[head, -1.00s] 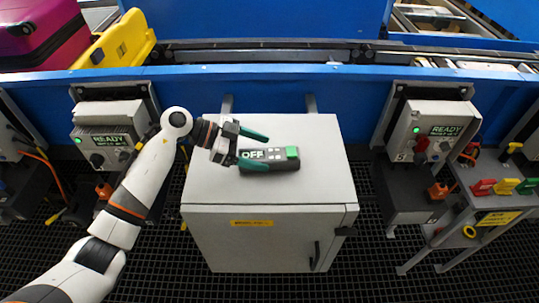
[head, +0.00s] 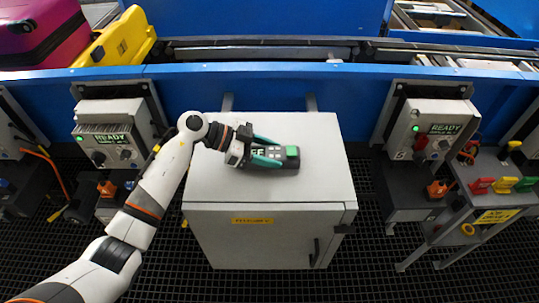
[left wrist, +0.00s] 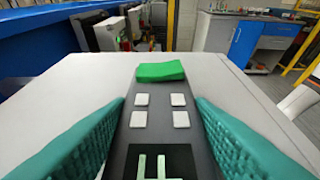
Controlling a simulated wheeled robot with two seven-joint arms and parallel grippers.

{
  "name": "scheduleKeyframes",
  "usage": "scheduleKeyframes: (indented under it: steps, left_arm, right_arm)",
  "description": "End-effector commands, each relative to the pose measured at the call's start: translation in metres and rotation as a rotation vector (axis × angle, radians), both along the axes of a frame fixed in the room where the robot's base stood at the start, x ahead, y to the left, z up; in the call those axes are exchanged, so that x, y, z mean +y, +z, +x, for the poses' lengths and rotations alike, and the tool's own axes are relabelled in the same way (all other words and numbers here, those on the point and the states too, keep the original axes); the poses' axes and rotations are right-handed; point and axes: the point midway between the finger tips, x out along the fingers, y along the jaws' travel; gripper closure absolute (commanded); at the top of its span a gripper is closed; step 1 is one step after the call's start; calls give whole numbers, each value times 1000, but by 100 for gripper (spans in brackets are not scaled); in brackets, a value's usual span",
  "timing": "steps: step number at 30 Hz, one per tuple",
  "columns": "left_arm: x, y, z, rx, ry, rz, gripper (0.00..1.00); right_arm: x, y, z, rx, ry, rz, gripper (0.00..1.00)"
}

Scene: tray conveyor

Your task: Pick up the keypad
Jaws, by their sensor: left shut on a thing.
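The keypad (head: 287,164) is a dark grey block with a green button, pale keys and a small display, lying on the grey cabinet top (head: 318,130). In the left wrist view the keypad (left wrist: 160,108) runs away from me between the teal fingers, its green button at the far end. My left gripper (head: 268,152) is shut on the keypad, one finger along each long side. The gripper covers part of the display. My right gripper is not in view.
The cabinet stands on a dark grid floor (head: 370,240) before a blue conveyor wall (head: 280,90). Grey control boxes with READY displays stand left (head: 105,135) and right (head: 432,130). A yellow tray (head: 122,42) and a magenta suitcase (head: 60,40) are at the back left.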

Motion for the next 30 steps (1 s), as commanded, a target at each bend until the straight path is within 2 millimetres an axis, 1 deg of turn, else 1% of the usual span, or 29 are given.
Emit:
scheduleKeyframes:
  steps: [5, 8, 12, 15, 18, 22, 30]
  left_arm:
    - [0, 10, 1, -5, 0, 0, 82]
    - [1, 27, 1, -8, 0, 0, 82]
    - [0, 56, 1, -9, -1, 0, 82]
    - [0, 75, 0, -7, -2, 0, 82]
    - [0, 89, 1, -4, -1, 0, 82]
    - [0, 99, 0, -2, -1, -1, 82]
    - [0, 101, 0, -1, 0, -1, 82]
  right_arm:
    - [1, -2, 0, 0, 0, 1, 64]
    - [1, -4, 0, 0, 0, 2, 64]
    - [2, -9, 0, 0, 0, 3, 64]
    - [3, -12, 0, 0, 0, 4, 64]
    - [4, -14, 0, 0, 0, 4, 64]
    - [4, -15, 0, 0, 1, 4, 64]
    - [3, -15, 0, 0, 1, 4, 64]
